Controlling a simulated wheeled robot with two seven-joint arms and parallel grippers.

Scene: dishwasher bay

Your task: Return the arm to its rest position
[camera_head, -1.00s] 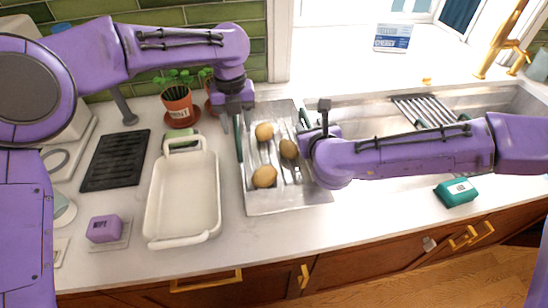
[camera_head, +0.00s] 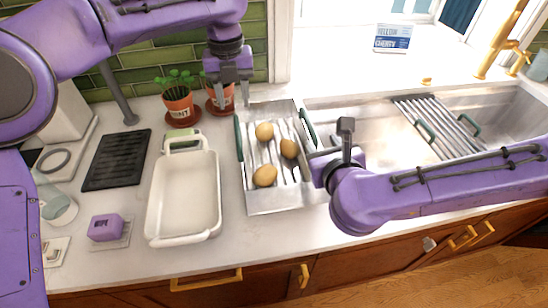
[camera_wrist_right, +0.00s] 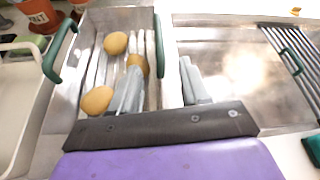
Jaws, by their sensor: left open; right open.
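A metal tray (camera_head: 274,201) with two green handles stands on the counter at the left edge of the sink. Three potatoes (camera_head: 265,175) lie in it. The tray also shows in the right wrist view (camera_wrist_right: 92,20). My left gripper (camera_head: 234,98) is open and empty, above the back left of the tray and clear of its left handle (camera_head: 239,138). My right gripper (camera_head: 309,166) is open over the tray's right side.
A white baking dish (camera_head: 184,200) stands left of the tray. Potted plants (camera_head: 178,103) stand behind it, near my left gripper. The sink (camera_head: 365,140) with a drying rack (camera_head: 437,125) lies to the right. A black mat (camera_head: 117,160) and purple block (camera_head: 105,228) lie at left.

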